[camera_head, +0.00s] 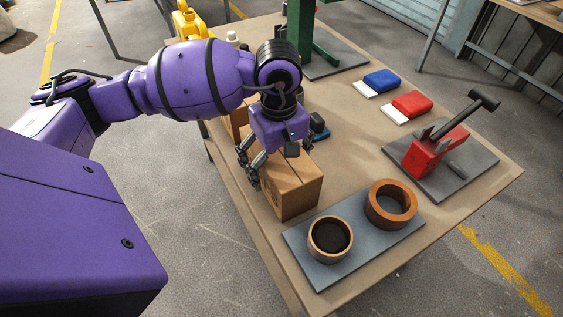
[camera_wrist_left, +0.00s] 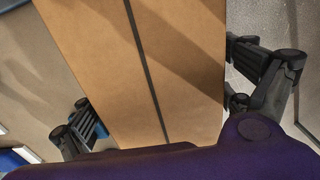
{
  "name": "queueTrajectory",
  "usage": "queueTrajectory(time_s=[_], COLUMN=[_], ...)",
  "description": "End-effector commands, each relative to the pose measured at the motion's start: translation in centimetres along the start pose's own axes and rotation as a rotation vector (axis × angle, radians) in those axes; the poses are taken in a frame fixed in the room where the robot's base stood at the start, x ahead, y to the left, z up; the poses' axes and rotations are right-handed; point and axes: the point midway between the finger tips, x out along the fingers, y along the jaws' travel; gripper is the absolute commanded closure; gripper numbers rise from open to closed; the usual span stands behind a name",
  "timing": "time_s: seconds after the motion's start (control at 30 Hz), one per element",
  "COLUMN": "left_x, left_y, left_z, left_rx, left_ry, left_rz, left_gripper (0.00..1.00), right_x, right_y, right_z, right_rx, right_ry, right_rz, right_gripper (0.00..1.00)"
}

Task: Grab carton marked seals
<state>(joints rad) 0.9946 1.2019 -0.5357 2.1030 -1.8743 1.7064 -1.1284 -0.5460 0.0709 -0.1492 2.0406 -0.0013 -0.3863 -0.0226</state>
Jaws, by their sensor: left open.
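A brown cardboard carton (camera_head: 298,192) stands near the left edge of the table. A dark seam runs along its top, and I can read no marking on it. My left gripper (camera_head: 276,163) is over this carton, pointing down and open. In the left wrist view the carton (camera_wrist_left: 150,70) lies between the two spread fingers (camera_wrist_left: 172,112), with a gap visible at the left finger. Contact at the right finger cannot be told. A second carton (camera_head: 236,122) stands behind, partly hidden by my arm; its marking is not visible either. My right gripper is not in view.
A red tool with a black lever (camera_head: 436,150) is at right on a grey plate. Blue (camera_head: 381,80) and red (camera_head: 411,104) packs lie behind. A green post (camera_head: 300,30) stands at the back.

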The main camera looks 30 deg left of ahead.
Motion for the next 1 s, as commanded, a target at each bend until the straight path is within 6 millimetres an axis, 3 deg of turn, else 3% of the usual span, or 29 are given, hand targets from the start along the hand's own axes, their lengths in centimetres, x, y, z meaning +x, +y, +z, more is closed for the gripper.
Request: queueTrajectory(time_s=[0.27,0.83,1.0], left_x=[0.28,0.24,0.12], left_y=[0.03,0.03,0.11], left_z=[-0.02,-0.01,-0.04], left_rx=[0.000,0.000,0.000], left_ry=[0.001,0.001,0.002], left_rz=[0.001,0.002,0.004], left_gripper=[0.07,0.81,0.84], right_x=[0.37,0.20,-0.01], right_y=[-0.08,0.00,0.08], right_z=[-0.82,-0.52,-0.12], right_rx=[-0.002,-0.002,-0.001], right_ry=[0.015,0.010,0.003], right_rz=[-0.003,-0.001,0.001], right_gripper=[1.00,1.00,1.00])
